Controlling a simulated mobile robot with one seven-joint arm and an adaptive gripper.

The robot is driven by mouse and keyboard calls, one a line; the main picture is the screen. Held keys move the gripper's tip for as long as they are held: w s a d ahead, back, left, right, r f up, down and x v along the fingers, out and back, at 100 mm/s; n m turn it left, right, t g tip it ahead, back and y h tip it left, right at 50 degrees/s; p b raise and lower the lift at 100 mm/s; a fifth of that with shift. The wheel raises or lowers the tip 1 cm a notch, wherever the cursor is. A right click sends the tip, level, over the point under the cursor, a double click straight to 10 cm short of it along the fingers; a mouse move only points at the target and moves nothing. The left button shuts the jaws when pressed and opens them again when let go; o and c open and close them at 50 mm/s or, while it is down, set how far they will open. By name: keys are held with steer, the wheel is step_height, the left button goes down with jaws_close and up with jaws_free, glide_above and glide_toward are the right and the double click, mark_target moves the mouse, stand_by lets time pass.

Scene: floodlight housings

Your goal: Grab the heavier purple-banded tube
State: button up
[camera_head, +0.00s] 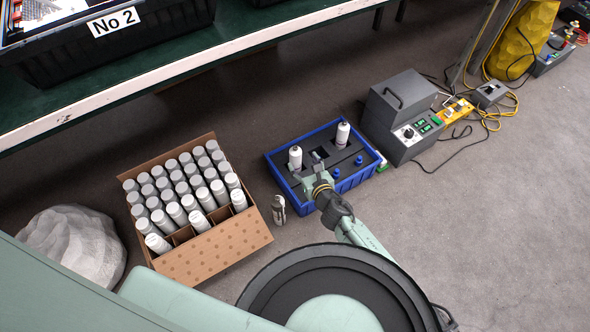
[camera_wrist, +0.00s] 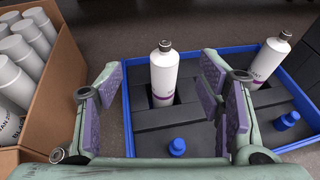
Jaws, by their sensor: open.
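Two white tubes with dark caps stand upright in the dark insert of a blue crate (camera_head: 311,205). The left tube (camera_head: 295,158) shows a purple band low on its body in the wrist view (camera_wrist: 164,72). The right tube (camera_head: 342,135) also shows a purple band in the wrist view (camera_wrist: 267,62). Which is heavier cannot be seen. My gripper (camera_head: 311,179) is open and empty over the crate's near side. In the wrist view its padded fingers (camera_wrist: 160,84) frame the left tube, which stands beyond them, apparently untouched. The tubes' lower ends are hidden in the insert.
A cardboard box (camera_head: 214,249) of several white tubes stands left of the crate. A small silver can (camera_head: 279,210) stands between them. Blue knobs (camera_head: 335,173) sit in the crate. A grey device (camera_head: 400,113) stands close at right, with cables beyond.

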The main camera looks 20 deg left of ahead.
mark_target(296, 152)
steer(key=x, duration=0.2)
steer(key=f+b+x, duration=0.1)
steer(key=x, duration=0.2)
steer(key=shift+f, duration=0.2)
steer(key=shift+d+b+x, duration=0.15)
steer(key=shift+b+x, duration=0.3)
steer(key=shift+x, duration=1)
steer(key=shift+d+b+x, duration=0.15)
steer(key=shift+b+x, duration=0.25)
steer(key=shift+x, duration=1)
steer(key=shift+w+f, duration=0.15)
steer(key=shift+w, duration=0.1)
steer(key=shift+c, duration=0.3)
jaws_close()
